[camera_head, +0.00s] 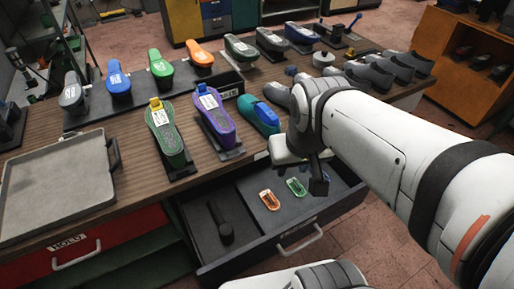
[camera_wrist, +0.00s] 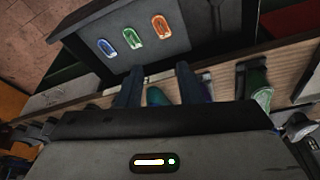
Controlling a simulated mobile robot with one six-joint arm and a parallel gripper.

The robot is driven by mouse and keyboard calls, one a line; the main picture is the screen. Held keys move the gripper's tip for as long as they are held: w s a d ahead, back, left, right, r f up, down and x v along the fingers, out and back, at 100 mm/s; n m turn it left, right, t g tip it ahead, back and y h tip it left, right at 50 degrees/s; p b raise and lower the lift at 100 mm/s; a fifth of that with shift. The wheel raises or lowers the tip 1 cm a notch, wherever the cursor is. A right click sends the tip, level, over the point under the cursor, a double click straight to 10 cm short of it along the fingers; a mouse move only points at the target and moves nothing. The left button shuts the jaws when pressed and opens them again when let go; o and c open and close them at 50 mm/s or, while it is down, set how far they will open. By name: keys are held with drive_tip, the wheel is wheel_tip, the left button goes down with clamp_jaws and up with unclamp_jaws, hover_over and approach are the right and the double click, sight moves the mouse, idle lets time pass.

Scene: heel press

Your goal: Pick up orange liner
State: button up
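The orange liner (camera_head: 269,200) lies flat in the open dark drawer (camera_head: 240,258), left of the green liner (camera_head: 297,187). In the wrist view the orange liner (camera_wrist: 161,27) is at the upper middle, beside the green liner (camera_wrist: 132,41) and a blue liner (camera_wrist: 106,48). My gripper (camera_head: 316,178) is above the right part of the drawer, apart from the liners, and hides part of it in the head view. In the wrist view its two dark fingers (camera_wrist: 158,75) stand apart with nothing held between them.
A dark tool (camera_head: 220,222) lies in the drawer's left part. The wooden bench (camera_head: 95,150) above carries several coloured shoe forms and a grey tray (camera_head: 55,190) at left. The green-and-yellow form (camera_head: 165,125) and purple form (camera_head: 212,118) stand near the bench edge.

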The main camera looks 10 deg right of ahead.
drive_tip(key=shift+d, duration=0.1)
drive_tip(key=n+g+b, duration=0.3)
drive_tip(key=n+b, duration=0.1)
drive_tip(key=b, duration=0.8)
approach(269, 195)
drive_tip(key=shift+w+d+f, duration=0.1)
drive_tip(key=shift+w+f, duration=0.05)
drive_tip(key=shift+f, duration=4.25)
drive_tip(key=shift+c, duration=0.4)
clamp_jaws()
